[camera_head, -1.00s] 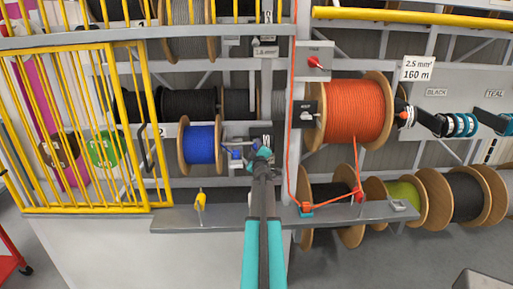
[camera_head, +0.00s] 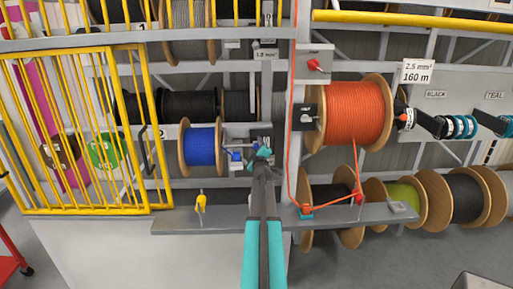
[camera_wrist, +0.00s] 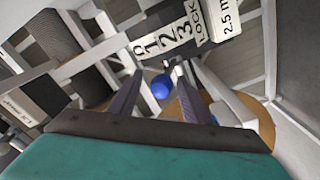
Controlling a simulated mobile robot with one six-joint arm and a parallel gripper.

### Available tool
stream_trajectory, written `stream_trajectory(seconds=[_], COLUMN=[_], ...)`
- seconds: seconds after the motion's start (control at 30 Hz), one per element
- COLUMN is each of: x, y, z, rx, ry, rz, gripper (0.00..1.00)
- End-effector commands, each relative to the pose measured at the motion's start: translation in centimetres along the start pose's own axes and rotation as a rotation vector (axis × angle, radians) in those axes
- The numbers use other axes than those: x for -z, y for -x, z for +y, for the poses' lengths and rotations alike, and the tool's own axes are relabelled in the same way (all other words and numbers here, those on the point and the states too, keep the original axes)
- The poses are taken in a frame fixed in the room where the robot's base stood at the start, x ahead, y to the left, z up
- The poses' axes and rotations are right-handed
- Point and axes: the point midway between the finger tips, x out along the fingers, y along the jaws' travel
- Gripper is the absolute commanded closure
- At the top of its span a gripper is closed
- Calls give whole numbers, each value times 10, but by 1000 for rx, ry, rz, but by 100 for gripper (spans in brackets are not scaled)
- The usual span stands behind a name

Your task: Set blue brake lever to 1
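The blue brake lever shows in the wrist view as a round blue knob (camera_wrist: 161,87).
An orange cable reel (camera_head: 355,110) hangs to the right, with an orange cable running down to the grey ledge (camera_head: 235,217). A yellow barred gate (camera_head: 85,130) stands at the left. A red knob (camera_head: 314,65) is up and right of my gripper.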

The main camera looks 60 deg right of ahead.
Motion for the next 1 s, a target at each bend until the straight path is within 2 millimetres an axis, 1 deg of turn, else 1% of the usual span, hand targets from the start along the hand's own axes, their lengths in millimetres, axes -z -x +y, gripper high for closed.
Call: stream_trajectory(seconds=[0.27,0.47,1.0], x=[-1,-1,-1], y=[2,11,57], z=[-1,-1,-1], rx=[1,1,0], ry=[0,0,0], rz=[-2,-3,-3], gripper=[56,56,56])
